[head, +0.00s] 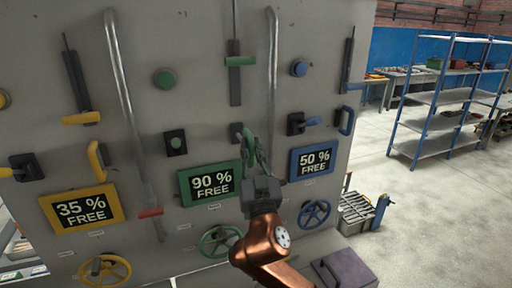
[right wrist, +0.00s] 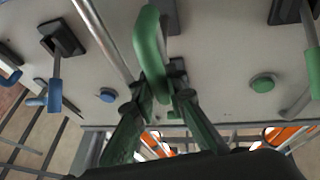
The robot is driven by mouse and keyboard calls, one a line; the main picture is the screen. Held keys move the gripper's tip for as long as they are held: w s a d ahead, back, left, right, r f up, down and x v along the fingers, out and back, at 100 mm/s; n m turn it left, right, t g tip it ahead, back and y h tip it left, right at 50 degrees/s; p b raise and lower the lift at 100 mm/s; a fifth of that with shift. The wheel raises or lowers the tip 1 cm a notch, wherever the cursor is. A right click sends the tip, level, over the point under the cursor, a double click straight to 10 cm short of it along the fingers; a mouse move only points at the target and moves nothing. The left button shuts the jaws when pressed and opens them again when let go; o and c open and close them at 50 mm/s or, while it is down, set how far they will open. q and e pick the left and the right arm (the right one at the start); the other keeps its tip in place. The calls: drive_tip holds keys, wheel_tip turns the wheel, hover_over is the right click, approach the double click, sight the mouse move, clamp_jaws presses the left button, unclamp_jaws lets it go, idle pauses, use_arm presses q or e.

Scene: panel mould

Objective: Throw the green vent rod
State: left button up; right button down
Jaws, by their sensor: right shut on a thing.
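The green vent rod looks to be the dark upright rod with a green cross handle (head: 240,61), in the panel's middle column in the head view. The handle sits partway along it. My right gripper (head: 254,163) is well below that handle, in front of the panel. In the right wrist view its two fingers (right wrist: 157,100) are closed around a curved green grab handle (right wrist: 149,45), between them. The arm and fingers hide part of this handle in the head view. My left gripper is out of view.
The grey panel also holds a green button (head: 164,78), a green lever (head: 175,143), a green wheel (head: 221,240) and a "90%" sign (head: 211,183). Yellow and blue sets flank them. Open floor and a shelf (head: 440,98) lie right.

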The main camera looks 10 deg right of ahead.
drive_tip(key=shift+f, duration=0.1)
drive_tip(key=c, duration=2.3)
unclamp_jaws()
drive_tip(key=o, duration=0.4)
drive_tip(key=shift+s, duration=0.3)
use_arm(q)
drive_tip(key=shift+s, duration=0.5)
use_arm(e)
drive_tip(key=shift+w, duration=0.1)
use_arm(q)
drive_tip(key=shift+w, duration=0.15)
use_arm(e)
drive_tip(key=v, duration=1.2)
drive_tip(key=shift+w, duration=0.1)
